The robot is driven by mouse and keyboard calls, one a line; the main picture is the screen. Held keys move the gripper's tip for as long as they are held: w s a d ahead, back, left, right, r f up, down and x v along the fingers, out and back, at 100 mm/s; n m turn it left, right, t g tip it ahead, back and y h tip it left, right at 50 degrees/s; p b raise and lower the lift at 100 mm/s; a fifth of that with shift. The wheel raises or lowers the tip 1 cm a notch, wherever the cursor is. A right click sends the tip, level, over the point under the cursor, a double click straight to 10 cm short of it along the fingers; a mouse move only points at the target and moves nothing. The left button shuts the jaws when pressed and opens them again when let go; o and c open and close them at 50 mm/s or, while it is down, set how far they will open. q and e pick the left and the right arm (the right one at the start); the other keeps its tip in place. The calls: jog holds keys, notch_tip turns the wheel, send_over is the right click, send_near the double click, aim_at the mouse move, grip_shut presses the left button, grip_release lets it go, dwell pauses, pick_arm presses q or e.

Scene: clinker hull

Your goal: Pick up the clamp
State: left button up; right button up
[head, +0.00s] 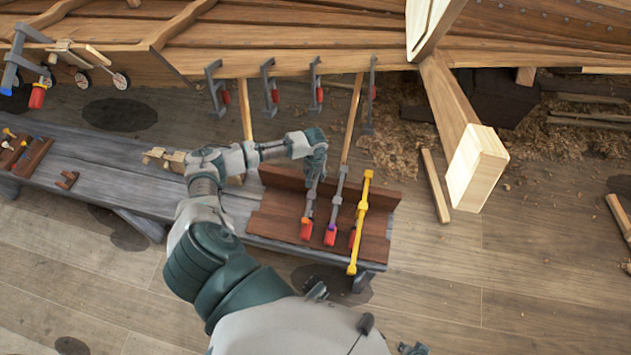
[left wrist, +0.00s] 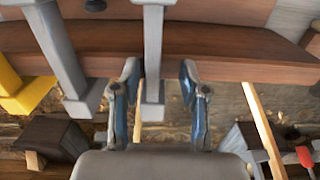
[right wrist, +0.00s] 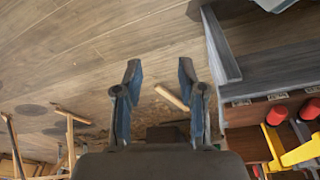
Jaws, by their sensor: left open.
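Three clamps lean on a brown wooden rack on the bench. The left grey clamp (head: 308,212) and the middle grey clamp (head: 335,205) have red handles; the right one is a yellow clamp (head: 361,222). My left gripper (head: 318,170) is at the upper end of the left grey clamp. In the left wrist view, my open left gripper (left wrist: 160,82) has that clamp's grey bar (left wrist: 152,50) between its fingers, with gaps at both sides. The middle clamp (left wrist: 58,50) and the yellow clamp (left wrist: 22,92) stand to the left there. My right gripper (right wrist: 160,68) is open and empty.
The rack (head: 282,210) sits at the right end of a grey bench (head: 120,160). Several more clamps (head: 270,88) hang along the wooden hull (head: 290,50) behind. A thick pale beam (head: 462,130) juts out at the right. The floor at lower right is clear.

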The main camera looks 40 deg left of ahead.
pick_arm(q)
jog(key=shift+d+r, duration=0.1)
jog(key=shift+d, duration=0.05)
jog(key=shift+d+r, duration=0.2)
jog(key=shift+d, duration=0.3)
grip_shut()
jog(key=shift+a, duration=0.15)
